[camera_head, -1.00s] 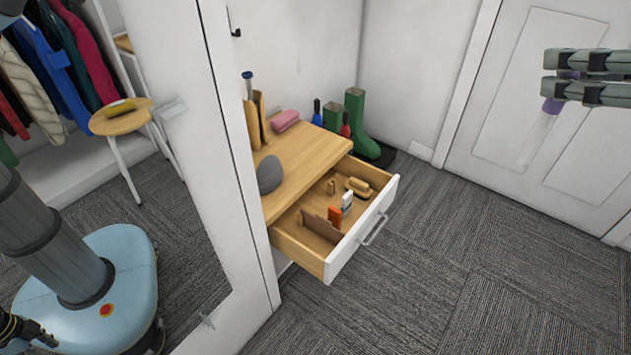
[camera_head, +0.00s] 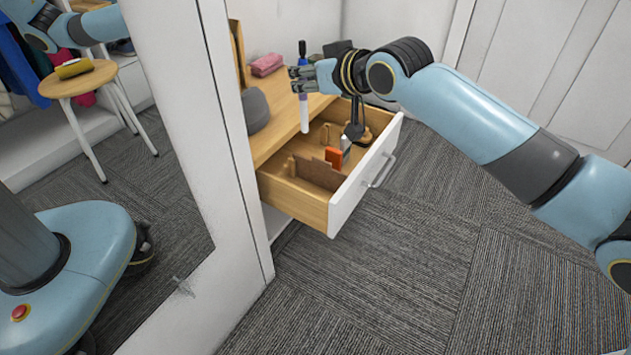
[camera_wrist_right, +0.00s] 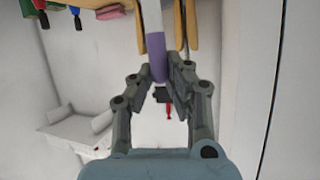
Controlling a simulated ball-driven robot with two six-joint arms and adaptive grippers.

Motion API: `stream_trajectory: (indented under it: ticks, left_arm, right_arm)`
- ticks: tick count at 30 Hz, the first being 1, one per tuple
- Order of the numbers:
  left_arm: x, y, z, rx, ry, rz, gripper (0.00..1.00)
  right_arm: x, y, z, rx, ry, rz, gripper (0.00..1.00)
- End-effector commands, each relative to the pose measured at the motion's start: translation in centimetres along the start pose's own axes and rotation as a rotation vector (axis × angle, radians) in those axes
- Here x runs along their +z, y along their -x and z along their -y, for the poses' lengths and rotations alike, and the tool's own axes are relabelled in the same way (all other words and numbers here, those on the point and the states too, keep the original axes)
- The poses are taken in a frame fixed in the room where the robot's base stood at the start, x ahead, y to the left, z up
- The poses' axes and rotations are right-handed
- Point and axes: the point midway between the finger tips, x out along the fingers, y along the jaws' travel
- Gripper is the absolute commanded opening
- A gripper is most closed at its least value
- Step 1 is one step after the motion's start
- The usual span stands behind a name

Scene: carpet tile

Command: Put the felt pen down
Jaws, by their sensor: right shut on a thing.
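My right gripper (camera_head: 303,78) is shut on the felt pen (camera_head: 304,118), a slim pen with a white body and a purple part. The pen hangs upright near the inner edge of the open drawer (camera_head: 345,205), beside the wooden top (camera_head: 285,130). Whether its lower end touches anything is unclear. The right wrist view shows the pen's purple part (camera_wrist_right: 158,66) between the fingers (camera_wrist_right: 160,85), with the pale body running out of the top of the picture. My left gripper is not in view.
The drawer holds an orange block (camera_head: 333,157), a grey-white item (camera_head: 345,144) and wooden dividers. A grey rounded object (camera_head: 254,110) and a pink roll (camera_head: 266,65) lie on the top. A mirror (camera_head: 150,180) stands at left. My right arm partly hides the back.

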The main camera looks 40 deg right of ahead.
Motion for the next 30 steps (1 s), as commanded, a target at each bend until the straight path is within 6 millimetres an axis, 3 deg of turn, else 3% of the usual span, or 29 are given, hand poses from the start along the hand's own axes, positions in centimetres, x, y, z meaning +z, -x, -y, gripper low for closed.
stream_trajectory:
  ticks: [1, 3, 7, 11, 18, 22, 25, 30]
  left_arm:
    - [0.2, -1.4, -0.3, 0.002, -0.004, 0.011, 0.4]
    - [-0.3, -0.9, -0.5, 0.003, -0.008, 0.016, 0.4]
    - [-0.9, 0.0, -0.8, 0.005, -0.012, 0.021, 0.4]
    - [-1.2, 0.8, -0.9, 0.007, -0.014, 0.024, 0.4]
    - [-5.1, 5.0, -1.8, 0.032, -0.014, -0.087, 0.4]
    - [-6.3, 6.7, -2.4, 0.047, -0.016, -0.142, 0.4]
    - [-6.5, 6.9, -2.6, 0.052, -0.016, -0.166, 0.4]
    - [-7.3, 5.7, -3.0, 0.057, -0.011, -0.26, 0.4]
  right_arm:
    - [4.6, -2.3, -0.9, 0.019, -0.015, 0.015, 0.0]
    - [7.6, -4.0, -1.9, 0.04, -0.029, 0.012, 0.0]
    - [11.3, -6.0, -3.1, 0.065, -0.048, 0.005, 0.0]
    - [13.0, -6.9, -3.5, 0.073, -0.055, 0.003, 0.0]
    - [12.4, -6.8, -3.2, 0.012, -0.054, -0.001, 0.0]
    - [12.9, -6.9, -3.3, -0.026, -0.035, 0.005, 0.0]
    - [13.5, -7.1, -3.6, -0.034, -0.022, 0.006, 0.0]
    - [16.5, -8.3, -4.0, -0.031, -0.019, 0.011, 0.0]
